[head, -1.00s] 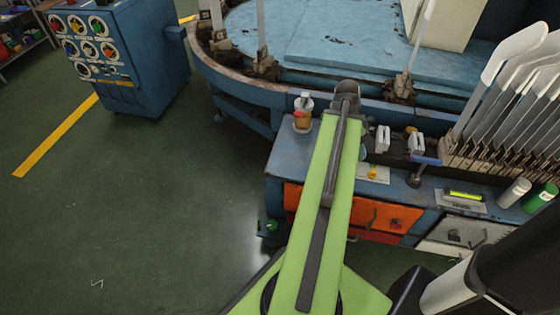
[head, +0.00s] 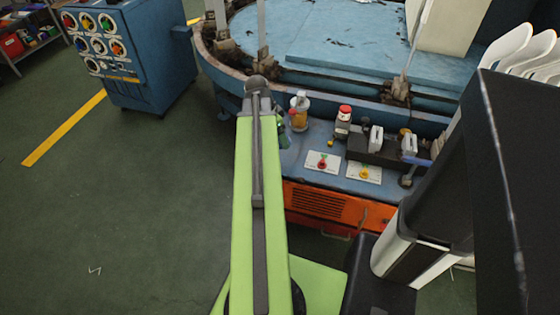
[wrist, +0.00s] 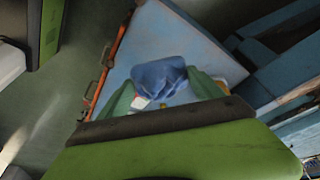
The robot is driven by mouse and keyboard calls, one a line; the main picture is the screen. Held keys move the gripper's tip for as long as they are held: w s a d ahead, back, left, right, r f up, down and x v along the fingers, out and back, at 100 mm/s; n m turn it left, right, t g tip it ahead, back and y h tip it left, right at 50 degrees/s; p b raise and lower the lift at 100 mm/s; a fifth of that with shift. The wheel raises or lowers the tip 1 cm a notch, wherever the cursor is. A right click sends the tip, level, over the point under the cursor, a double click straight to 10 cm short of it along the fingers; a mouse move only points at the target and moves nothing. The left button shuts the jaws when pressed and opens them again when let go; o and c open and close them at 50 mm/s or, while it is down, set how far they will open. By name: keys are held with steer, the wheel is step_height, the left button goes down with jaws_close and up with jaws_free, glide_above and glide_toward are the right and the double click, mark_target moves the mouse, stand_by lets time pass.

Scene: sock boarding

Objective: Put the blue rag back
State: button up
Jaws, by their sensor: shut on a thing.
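The blue rag (wrist: 158,76) is bunched up between the green fingers of my gripper (wrist: 162,88) in the wrist view. My gripper is shut on it, above the light blue top of a workbench (wrist: 150,30). In the head view my green arm hides the rag, and only a little of my gripper (head: 283,132) shows beside the arm, at the left end of the bench. I cannot tell whether the rag touches the bench top.
An orange-and-white bottle (head: 299,113) and a red-capped bottle (head: 343,121) stand on the bench. A large round blue machine (head: 320,40) stands behind. The floor at left is clear up to a blue cabinet (head: 140,65).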

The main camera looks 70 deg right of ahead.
steer(key=shift+s+d+f+b, duration=0.1)
steer(key=shift+s+f+b, duration=0.05)
steer(key=shift+f+b, duration=0.3)
step_height(320, 180, down, 10)
steer(key=b, duration=0.9)
steer(key=shift+r+b, duration=0.2)
steer(key=shift+b, duration=0.1)
steer(key=shift+r, duration=0.25)
steer(key=shift+f, duration=0.25)
steer(key=o, duration=1.2)
steer(key=shift+r, duration=0.1)
steer(key=p+v, duration=1.2)
steer(key=shift+r, duration=0.1)
